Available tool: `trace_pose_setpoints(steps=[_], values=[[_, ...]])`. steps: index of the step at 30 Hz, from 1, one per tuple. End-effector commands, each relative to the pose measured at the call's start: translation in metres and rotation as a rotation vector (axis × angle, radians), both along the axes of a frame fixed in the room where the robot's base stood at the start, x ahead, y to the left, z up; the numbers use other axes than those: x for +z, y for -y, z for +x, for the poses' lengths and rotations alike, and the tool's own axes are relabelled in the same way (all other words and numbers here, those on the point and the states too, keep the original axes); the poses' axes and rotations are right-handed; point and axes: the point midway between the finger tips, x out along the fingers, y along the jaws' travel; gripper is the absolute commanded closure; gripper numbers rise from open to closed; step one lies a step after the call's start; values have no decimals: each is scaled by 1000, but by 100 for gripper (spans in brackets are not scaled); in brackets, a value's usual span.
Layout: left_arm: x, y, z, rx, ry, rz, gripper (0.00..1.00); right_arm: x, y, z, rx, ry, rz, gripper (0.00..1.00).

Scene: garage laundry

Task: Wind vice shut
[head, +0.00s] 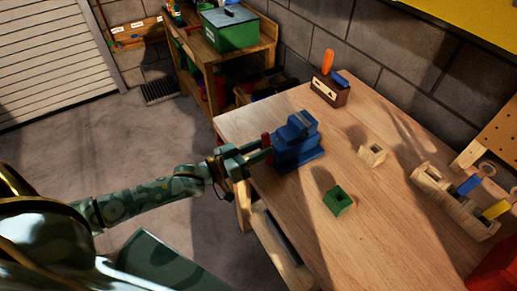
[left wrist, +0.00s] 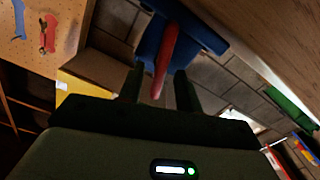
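The blue vice (head: 297,143) stands on the near left edge of the wooden workbench. Its red handle (head: 265,141) sticks out on the left side, over the bench edge. My left gripper (head: 262,150) is at the handle. In the left wrist view, the red handle (left wrist: 165,60) lies between my two spread fingers (left wrist: 158,88), with the blue vice body (left wrist: 183,25) behind it. A gap shows beside the handle, so the fingers look open around it. Whether one finger touches it I cannot tell. My right gripper is not in view.
The workbench (head: 300,225) also carries a green block (head: 338,200), a small wooden block (head: 371,154), a brown box with an orange-handled tool (head: 329,90), and a wooden holder (head: 455,202) at right. A shelf with a green box (head: 230,30) stands behind. Floor at left is clear.

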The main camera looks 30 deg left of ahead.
Motion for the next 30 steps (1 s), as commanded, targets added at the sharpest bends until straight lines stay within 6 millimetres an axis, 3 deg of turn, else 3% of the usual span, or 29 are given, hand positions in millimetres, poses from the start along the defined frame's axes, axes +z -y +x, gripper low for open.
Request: trace_pose_setpoints(steps=[1, 4, 5, 17, 30], values=[[0, 0, 0, 0, 0, 0, 71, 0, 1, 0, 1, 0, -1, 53], [0, 0, 0, 0, 0, 0, 99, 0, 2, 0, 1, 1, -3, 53], [0, 0, 0, 0, 0, 0, 100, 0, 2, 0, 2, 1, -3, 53], [1, 0, -1, 1, 27, 46, 100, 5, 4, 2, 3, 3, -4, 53], [2, 3, -2, 1, 181, 311, 100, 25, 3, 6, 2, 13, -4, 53]])
